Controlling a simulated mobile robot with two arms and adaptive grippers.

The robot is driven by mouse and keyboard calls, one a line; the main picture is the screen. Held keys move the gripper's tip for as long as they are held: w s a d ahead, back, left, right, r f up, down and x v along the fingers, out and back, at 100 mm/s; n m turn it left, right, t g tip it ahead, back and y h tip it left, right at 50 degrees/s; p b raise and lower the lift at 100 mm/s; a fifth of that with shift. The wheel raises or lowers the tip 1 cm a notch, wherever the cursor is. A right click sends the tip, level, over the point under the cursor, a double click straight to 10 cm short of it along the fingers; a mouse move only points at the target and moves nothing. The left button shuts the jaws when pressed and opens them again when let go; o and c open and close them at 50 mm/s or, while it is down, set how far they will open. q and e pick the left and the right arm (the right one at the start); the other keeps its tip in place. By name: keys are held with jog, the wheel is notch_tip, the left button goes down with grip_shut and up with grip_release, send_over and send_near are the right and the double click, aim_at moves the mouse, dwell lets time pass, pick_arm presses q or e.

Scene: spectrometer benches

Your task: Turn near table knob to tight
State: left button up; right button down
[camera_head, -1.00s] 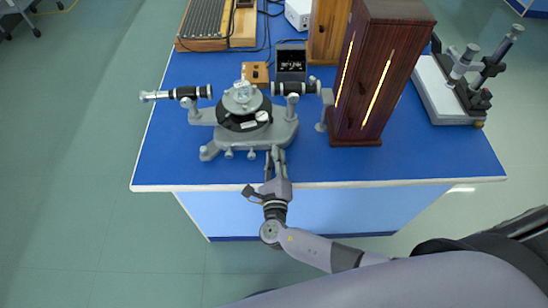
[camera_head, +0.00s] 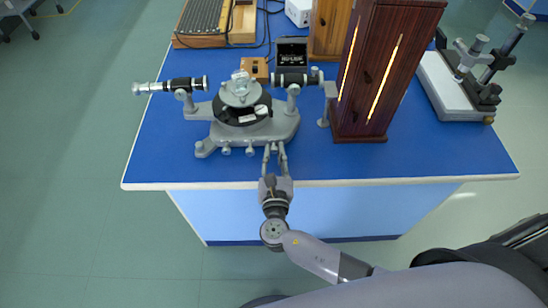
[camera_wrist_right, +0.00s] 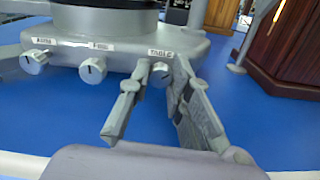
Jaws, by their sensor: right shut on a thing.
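The grey spectrometer (camera_head: 215,138) stands near the front edge of the blue bench. Several small knobs sit along its front face. The right-hand one in the wrist view, under the label "TABLE", is the table knob (camera_wrist_right: 160,75); its slot mark looks tilted. My right gripper (camera_head: 275,149) reaches in from the front edge. In the wrist view its two fingers (camera_wrist_right: 162,68) stand on either side of the table knob, shut on it. The fingers partly hide the knob. My left gripper is not in view.
The "FOCUS" knob (camera_wrist_right: 92,70) and another knob (camera_wrist_right: 34,62) lie to the left. A tall wooden lamp box (camera_head: 375,75) with glowing slits stands to the right. A second instrument (camera_head: 465,80) is farther right. The bench's front strip (camera_head: 400,165) is clear.

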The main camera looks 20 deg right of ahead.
jog(key=m+b, duration=0.2)
jog(key=m, duration=0.1)
jog(key=shift+f, duration=0.2)
jog(key=shift+r+m+b, duration=0.15)
jog(key=shift+m+b, duration=1.05)
jog(key=shift+m, duration=0.4)
jog(key=c, duration=1.5)
grip_release()
jog(key=shift+o, duration=0.2)
